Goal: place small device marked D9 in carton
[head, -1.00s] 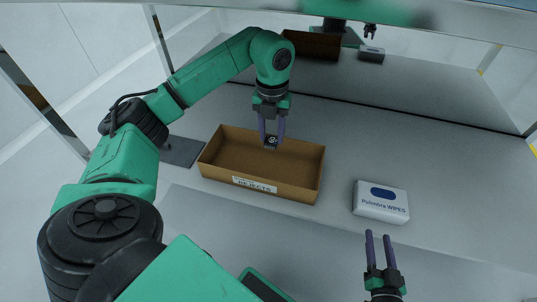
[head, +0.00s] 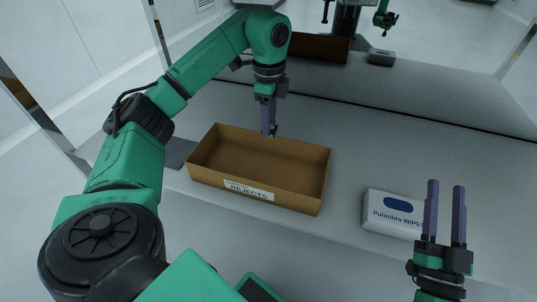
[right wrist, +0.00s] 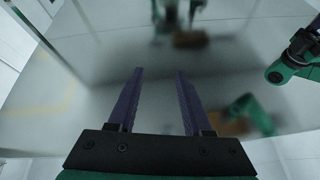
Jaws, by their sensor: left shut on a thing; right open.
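An open brown carton (head: 312,190) labelled REJECTS stands on the grey table, and its visible floor looks empty. My left gripper (head: 270,132) points down at the carton's back rim. It is shut on a small dark device (head: 275,129), mostly hidden by the fingers. Its marking cannot be read. I cannot tell whether the device is over the carton or just behind it. My right gripper (head: 446,184) is open and empty at the front right, in front of the wipes pack in the picture. The right wrist view shows its two fingers (right wrist: 158,75) apart with nothing between them.
A white Pulimbra Wipes pack (head: 390,216) lies right of the carton, partly covered by my right fingers. A dark flat plate (head: 178,153) lies left of the carton. A reflective panel (head: 430,95) stands behind the table. The table between carton and wipes is clear.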

